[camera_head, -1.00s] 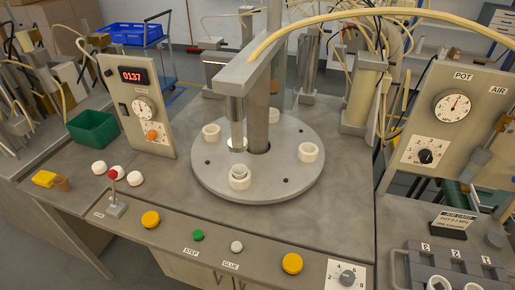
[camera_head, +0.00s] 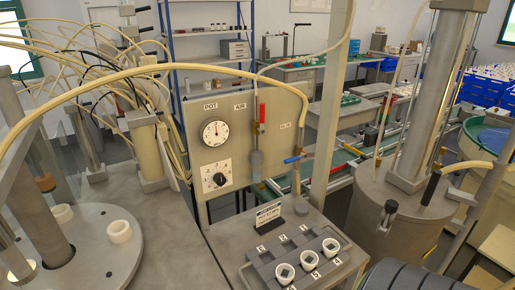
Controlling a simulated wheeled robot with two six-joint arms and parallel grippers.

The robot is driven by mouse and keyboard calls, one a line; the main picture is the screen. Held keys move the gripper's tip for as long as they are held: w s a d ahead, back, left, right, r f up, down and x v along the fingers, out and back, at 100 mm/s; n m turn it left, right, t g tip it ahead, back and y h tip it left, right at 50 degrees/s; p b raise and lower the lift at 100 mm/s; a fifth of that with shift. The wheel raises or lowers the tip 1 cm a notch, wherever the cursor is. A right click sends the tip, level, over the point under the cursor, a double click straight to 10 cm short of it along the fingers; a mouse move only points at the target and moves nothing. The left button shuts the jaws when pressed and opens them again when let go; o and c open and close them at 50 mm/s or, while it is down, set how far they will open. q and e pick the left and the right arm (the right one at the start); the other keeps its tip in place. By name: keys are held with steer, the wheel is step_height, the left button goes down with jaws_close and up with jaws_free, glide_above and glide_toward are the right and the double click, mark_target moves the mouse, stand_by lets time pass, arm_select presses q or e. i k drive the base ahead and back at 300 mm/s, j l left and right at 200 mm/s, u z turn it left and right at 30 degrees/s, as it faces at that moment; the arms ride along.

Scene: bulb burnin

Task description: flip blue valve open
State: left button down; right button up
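The blue valve (camera_head: 293,159) is a small blue lever on the right of the grey panel (camera_head: 200,120). It sits by the lower end of the pale hose, under a small label that is too small to read surely. Its lever lies roughly level, crosswise to the upright pipe. A red lever (camera_head: 262,114) stands upright on another pipe, to its left and higher, near the AIR label. Neither of my grippers is in view.
The panel carries a POT gauge (camera_head: 215,132) and a black knob (camera_head: 220,180). Below stand a job card (camera_head: 268,215) and a grey tray (camera_head: 262,268) with several white rings. A large grey pot (camera_head: 400,225) with a column is at right. A round plate (camera_head: 95,265) is at left.

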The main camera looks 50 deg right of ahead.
mark_target(292, 160)
steer(key=z, duration=1.4)
steer(key=i+l+z, duration=0.1)
steer(key=l, duration=0.15)
steer(key=i+l, duration=0.1)
steer(key=l, duration=0.15)
steer(key=k+l+u, duration=0.15)
steer(key=u, duration=1)
